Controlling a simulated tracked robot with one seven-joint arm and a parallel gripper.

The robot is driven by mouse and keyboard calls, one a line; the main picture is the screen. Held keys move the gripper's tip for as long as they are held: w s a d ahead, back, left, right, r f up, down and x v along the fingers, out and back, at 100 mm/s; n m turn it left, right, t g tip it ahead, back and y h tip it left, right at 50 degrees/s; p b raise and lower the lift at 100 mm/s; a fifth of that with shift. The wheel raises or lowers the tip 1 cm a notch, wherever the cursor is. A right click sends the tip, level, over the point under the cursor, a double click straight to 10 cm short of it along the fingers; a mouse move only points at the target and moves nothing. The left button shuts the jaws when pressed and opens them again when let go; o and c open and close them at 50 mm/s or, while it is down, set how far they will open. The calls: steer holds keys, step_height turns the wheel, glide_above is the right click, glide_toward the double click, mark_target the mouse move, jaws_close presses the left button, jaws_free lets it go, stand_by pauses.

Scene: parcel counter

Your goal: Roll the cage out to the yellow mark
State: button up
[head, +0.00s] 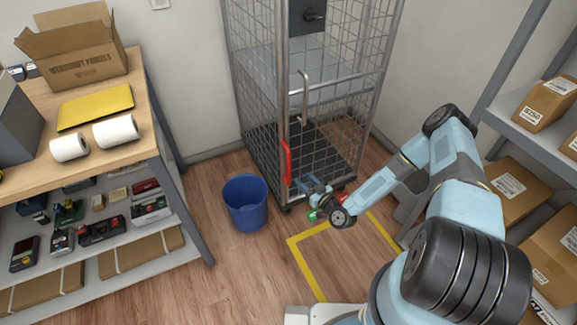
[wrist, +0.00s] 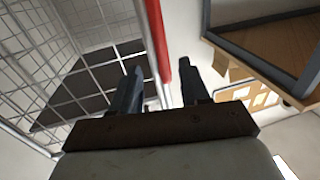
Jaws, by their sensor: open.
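The wire cage (head: 335,90) stands upright against the back wall, with a grey shelf inside. Its red upright handle (head: 286,163) is on the near left corner post. The yellow mark (head: 305,268) is a taped outline on the floor in front of the cage, partly hidden by my arm. My gripper (head: 308,184) is at the cage's front, close to the handle's lower end. In the wrist view the jaws (wrist: 160,88) are apart and the red handle (wrist: 156,40) shows between them. I cannot tell whether either finger touches it.
A blue bin (head: 246,203) stands on the floor left of the cage. A wooden workbench (head: 140,110) with a box and paper rolls is at the left. A parcel rack (head: 535,150) stands at the right. The wooden floor between bin and bench front is clear.

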mark_target(290, 166)
steer(key=x, duration=1.1)
steer(key=shift+a, duration=0.1)
jaws_close()
stand_by(0.3)
